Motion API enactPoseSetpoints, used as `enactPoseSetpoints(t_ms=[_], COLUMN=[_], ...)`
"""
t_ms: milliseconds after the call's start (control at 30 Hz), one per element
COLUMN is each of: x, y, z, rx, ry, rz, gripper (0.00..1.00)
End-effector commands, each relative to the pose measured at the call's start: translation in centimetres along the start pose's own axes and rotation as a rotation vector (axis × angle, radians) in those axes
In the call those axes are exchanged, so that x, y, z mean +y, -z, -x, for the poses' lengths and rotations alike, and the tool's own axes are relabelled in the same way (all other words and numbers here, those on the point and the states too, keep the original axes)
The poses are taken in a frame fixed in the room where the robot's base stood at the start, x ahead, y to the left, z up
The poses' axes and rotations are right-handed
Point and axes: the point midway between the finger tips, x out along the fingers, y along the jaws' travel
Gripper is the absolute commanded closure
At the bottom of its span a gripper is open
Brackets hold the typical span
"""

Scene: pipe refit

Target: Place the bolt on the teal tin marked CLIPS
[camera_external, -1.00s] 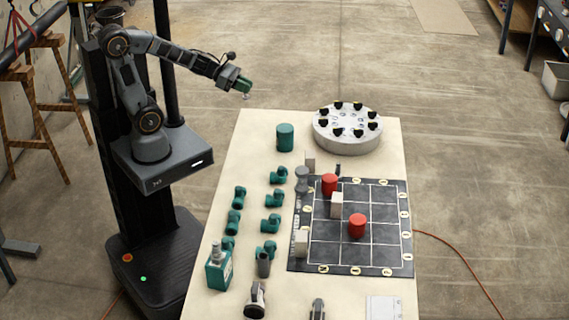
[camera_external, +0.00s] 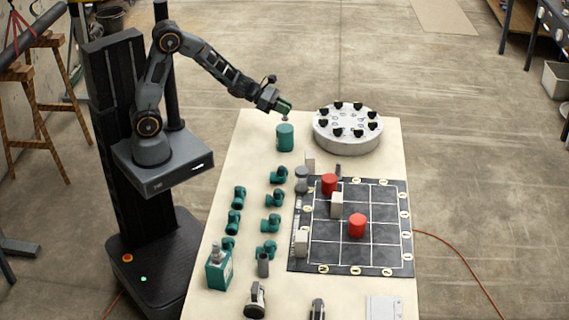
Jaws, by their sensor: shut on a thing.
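My gripper (camera_external: 284,106) is shut on a small grey bolt (camera_external: 285,119), which hangs below the fingers and is mostly hidden by them. A teal round tin (camera_external: 285,138) stands upright on the table's far left part, with no readable marking from here. The bolt is right over or just at the tin's top; I cannot tell whether they touch.
A round grey carousel (camera_external: 347,141) with black holders stands right of the tin. Several teal pipe fittings (camera_external: 273,224) stand along the left side. A black gridded board (camera_external: 386,258) holds red cylinders (camera_external: 357,226) and pale blocks (camera_external: 336,205). The table's (camera_external: 243,150) far left corner is clear.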

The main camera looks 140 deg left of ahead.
Motion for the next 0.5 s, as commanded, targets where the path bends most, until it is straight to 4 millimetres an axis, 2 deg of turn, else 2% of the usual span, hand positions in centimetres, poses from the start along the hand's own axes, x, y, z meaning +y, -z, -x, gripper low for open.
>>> enactPoseSetpoints(t_ms=[100, 200, 500], x=[0.0, 0.0, 0.0], y=[1.8, 2.5, 2.8], z=[-0.8, -1.1, -1.2], rx=[0.004, 0.002, 0.001], ry=[0.002, 0.001, 0.000], rz=[0.004, 0.002, 0.001], gripper=[1.00, 1.00, 1.00])
